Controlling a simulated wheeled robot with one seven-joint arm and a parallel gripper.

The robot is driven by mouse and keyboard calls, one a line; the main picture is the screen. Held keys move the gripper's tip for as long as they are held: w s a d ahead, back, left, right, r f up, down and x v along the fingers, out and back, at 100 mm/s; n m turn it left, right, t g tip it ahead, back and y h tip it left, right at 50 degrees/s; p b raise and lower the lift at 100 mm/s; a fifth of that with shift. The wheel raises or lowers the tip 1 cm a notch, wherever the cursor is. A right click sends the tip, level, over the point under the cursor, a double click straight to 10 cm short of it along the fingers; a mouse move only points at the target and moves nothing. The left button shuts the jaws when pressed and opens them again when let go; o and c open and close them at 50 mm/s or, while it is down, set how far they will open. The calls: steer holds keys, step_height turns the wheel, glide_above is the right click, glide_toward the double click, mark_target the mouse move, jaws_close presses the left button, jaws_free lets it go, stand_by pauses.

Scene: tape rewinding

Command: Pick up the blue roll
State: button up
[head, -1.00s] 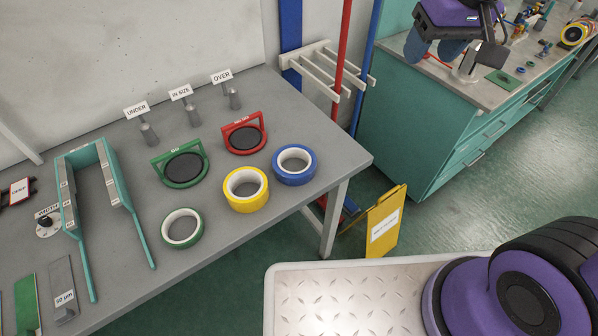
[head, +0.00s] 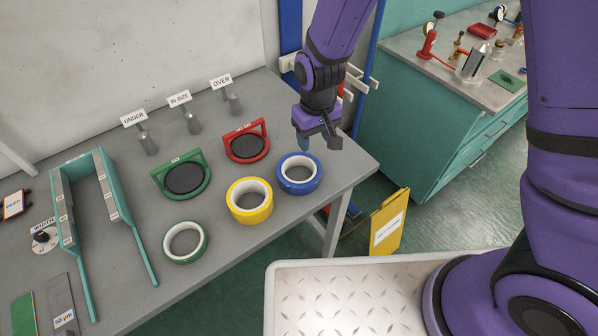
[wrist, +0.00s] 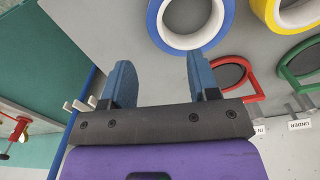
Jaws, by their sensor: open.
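The blue roll (head: 298,183), blue outside with a white core, lies flat on the grey table near its right edge. In the wrist view the blue roll (wrist: 158,40) shows at the top, beyond the fingertips and partly cut off by the frame. My gripper (head: 318,146) hangs above the table, just behind and a little right of the roll. In the wrist view my gripper (wrist: 158,75) has its two blue fingers apart, with only bare table between them. It does not touch the roll.
A yellow roll (head: 233,205) lies close to the left of the blue roll, and a green roll (head: 173,255) further left. A red-framed gauge (head: 263,133) and a green-framed gauge (head: 203,190) stand behind. Labelled pegs (head: 236,107) stand at the back.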

mark_target(315, 162)
step_height(315, 162, down, 6)
steer(key=shift+r, duration=0.25)
steer(key=shift+w+d+f, duration=0.1)
steer(key=shift+w+f, duration=0.05)
steer(key=shift+f, duration=1.15)
steer(key=shift+w+d+f, duration=0.1)
steer(key=shift+f, duration=1.2)
jaws_close()
